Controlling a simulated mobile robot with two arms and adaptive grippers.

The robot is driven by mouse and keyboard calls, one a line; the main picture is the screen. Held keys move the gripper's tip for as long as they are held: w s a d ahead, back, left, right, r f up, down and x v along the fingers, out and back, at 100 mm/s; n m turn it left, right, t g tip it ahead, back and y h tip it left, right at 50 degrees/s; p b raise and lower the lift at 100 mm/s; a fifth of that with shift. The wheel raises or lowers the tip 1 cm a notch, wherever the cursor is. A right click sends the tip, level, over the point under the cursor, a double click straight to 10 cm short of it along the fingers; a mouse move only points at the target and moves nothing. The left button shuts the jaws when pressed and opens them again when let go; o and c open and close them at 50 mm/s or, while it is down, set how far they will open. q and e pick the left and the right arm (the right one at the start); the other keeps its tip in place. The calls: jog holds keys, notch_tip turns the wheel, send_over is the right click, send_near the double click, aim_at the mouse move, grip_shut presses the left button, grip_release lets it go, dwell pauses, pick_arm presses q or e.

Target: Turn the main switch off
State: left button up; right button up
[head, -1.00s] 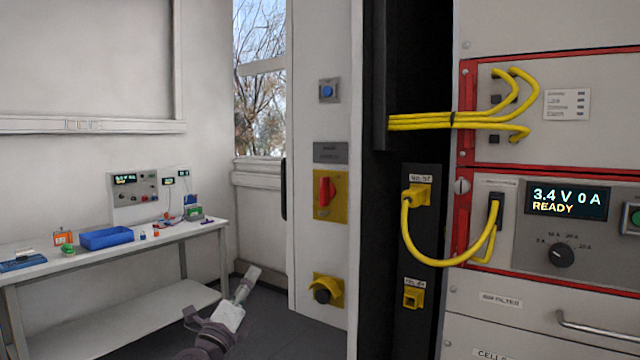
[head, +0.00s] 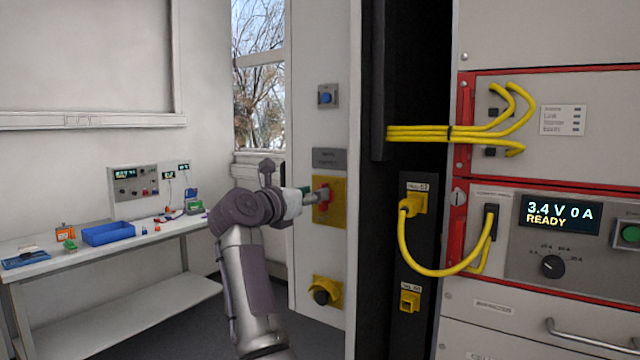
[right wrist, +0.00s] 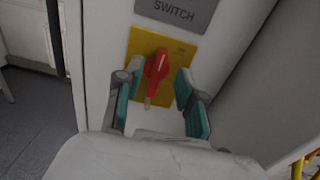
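The main switch is a red rotary handle (head: 324,197) on a yellow plate (head: 337,222), mounted on the light grey cabinet front. In the right wrist view the red handle (right wrist: 156,68) points up and down, roughly along its yellow plate (right wrist: 177,54). My right gripper (head: 310,192) has its fingertips at the switch. In the right wrist view the gripper (right wrist: 158,86) is open, with one teal-padded finger on each side of the handle and visible gaps between. My left gripper is not in view.
A blue button (head: 326,97) sits above the switch and a yellow-plated black knob (head: 322,297) below it. Yellow cables (head: 440,272) hang at the rack on the right. A workbench (head: 120,250) with a blue bin (head: 108,233) stands at the left.

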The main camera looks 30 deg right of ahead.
jog(key=shift+p+x, duration=0.45)
jog(key=shift+x, duration=1.3)
grip_shut()
